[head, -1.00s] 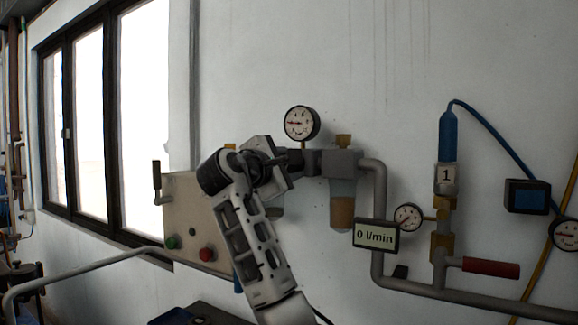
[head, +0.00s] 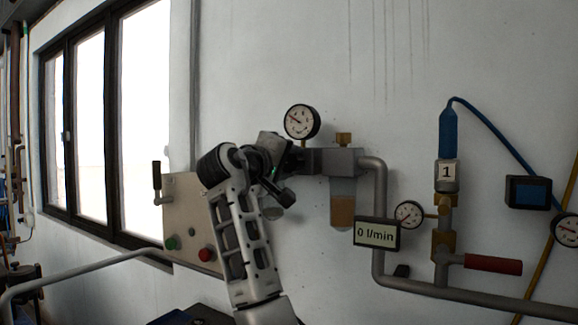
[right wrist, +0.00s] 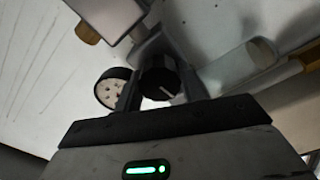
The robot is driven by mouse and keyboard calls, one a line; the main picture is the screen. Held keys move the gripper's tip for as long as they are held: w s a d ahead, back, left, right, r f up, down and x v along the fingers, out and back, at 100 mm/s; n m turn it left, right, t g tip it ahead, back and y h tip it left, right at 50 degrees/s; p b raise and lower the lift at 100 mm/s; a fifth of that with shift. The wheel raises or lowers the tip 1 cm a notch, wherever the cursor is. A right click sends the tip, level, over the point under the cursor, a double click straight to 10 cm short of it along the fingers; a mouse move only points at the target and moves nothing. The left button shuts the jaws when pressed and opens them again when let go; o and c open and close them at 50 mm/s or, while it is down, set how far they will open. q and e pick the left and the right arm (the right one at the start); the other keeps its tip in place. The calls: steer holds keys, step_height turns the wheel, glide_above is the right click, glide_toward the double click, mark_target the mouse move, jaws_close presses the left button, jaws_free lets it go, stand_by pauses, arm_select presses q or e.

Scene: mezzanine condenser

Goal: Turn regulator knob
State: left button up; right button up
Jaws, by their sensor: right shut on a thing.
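The black regulator knob (right wrist: 158,84) has a pale mark on its face and sits between the fingers of my right gripper (right wrist: 160,92) in the right wrist view. The gripper is shut on it. In the head view my right gripper (head: 287,163) is at the left end of the grey pipe assembly, where it hides the knob. The round pressure gauge (head: 301,121) is just above, with its needle pointing up and left. The gauge also shows in the right wrist view (right wrist: 113,92), where its dial is too small to read. My left gripper is not in view.
A filter bowl (head: 342,211) hangs right of the gripper, above a display reading 0 l/min (head: 377,233). A red-handled valve (head: 492,265) is at lower right. A panel (head: 187,215) with green and red buttons is behind my right arm.

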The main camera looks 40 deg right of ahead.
steer(key=m+b, duration=0.1)
steer(key=m, duration=0.3)
steer(key=shift+f+m, duration=0.15)
steer(key=shift+m, duration=0.15)
steer(key=m, duration=0.3)
steer(key=shift+m, duration=0.4)
steer(key=m+b, duration=0.1)
steer(key=m, duration=0.1)
steer(key=shift+m, duration=0.3)
steer(key=m, duration=0.3)
steer(key=shift+m, duration=0.3)
steer(key=m+b, duration=0.1)
steer(key=m, duration=0.2)
steer(key=shift+m, duration=0.3)
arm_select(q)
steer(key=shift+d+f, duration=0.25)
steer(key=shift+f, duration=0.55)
arm_select(e)
steer(key=shift+m, duration=0.6)
